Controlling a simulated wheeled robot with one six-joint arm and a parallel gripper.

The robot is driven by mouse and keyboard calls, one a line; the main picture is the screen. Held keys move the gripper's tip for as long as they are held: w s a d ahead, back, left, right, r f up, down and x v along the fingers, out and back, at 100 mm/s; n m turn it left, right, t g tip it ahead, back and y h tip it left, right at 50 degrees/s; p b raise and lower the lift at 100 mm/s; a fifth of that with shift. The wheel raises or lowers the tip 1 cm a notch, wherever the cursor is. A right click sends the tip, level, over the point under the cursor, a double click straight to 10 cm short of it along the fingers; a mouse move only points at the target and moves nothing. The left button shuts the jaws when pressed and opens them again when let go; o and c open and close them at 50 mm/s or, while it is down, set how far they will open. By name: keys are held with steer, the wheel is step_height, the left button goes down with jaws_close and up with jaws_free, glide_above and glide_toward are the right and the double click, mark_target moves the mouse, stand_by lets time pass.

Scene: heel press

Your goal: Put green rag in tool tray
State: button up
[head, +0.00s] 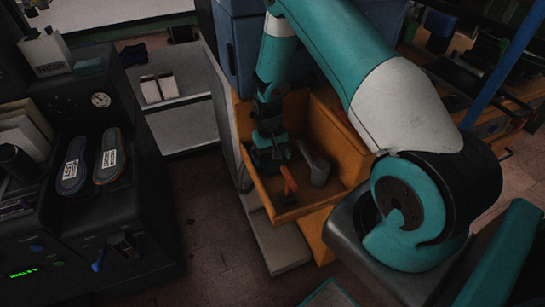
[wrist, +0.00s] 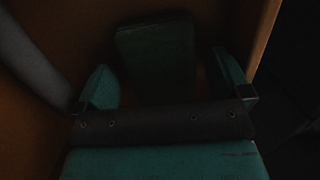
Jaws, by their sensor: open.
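An orange open-topped tray or drawer (head: 335,133) juts from the cabinet in the head view; I cannot tell whether it is the tool tray. My gripper (head: 268,158) points down inside it, near its left side. In the wrist view my gripper (wrist: 162,82) has its two teal fingers spread apart. A dark green, flat, roughly rectangular thing (wrist: 155,48), probably the green rag, lies beyond and between the fingertips. The picture is dark there, and I see no finger closed on it. In the head view the gripper hides that spot.
A red-orange handled tool (head: 289,181) and a grey cylinder (head: 314,166) are in the orange tray, right of my gripper. The tray walls are close around it. A black machine (head: 125,220) with two shoe soles (head: 108,157) stands left. A grey shelf (head: 185,125) is behind.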

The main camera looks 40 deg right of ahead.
mark_target(269, 154)
step_height(269, 154, up, 12)
steer(key=w+f, duration=0.1)
steer(key=w, duration=0.1)
steer(key=s+a+r+n+t, duration=0.1)
steer(key=s+a+r+n, duration=0.1)
steer(key=a+r, duration=0.5)
steer(key=s+a+r+n+y, duration=0.2)
steer(key=s+a+r+n, duration=0.2)
steer(key=s+a+r, duration=0.3)
steer(key=s+a+r+n+y, duration=0.1)
steer(key=s+a+r+n, duration=0.3)
steer(key=s+a+r, duration=0.4)
steer(key=s+r, duration=0.2)
steer(key=s, duration=0.5)
steer(key=shift+s+t+y, duration=0.15)
steer(key=shift+t+y, duration=0.25)
steer(key=shift+a, duration=0.1)
